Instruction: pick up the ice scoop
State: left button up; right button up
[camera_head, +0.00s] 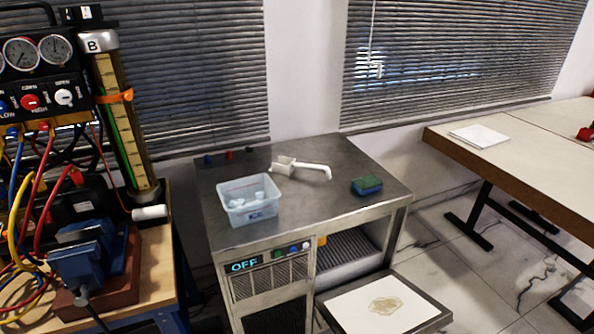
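The white ice scoop (285,165) lies on the grey metal top of the ice machine (337,199), toward the back. Its handle (318,171) points to the right. A clear, pale-blue bin (249,213) with a few white pieces in it stands just in front and to the left of the scoop. Neither of my grippers shows in the head view.
A green and blue sponge (367,186) lies right of the scoop. Below, an open bay and a tray with a stained sheet (380,305) stick out. A gauge rig (45,85) and blue vise (90,255) crowd the left. A table (520,165) stands right.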

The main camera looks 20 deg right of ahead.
aim_at(301, 167)
jog(key=u, duration=1.15)
jog(key=l+u, duration=0.1)
jog(key=l, duration=0.25)
jog(key=k+l, duration=0.1)
jog(key=l, duration=0.5)
jog(key=k+l, duration=0.15)
jog(key=l, duration=0.5)
jog(key=k+l, duration=0.1)
jog(key=l, duration=0.5)
jog(key=k+l, duration=0.1)
jog(key=l, duration=0.55)
jog(key=k+l, duration=0.15)
jog(key=l, duration=0.45)
jog(key=k+l, duration=0.1)
jog(key=l, duration=0.55)
jog(key=k+l, duration=0.1)
jog(key=l, duration=0.5)
jog(key=k+l, duration=0.15)
jog(key=l, duration=0.5)
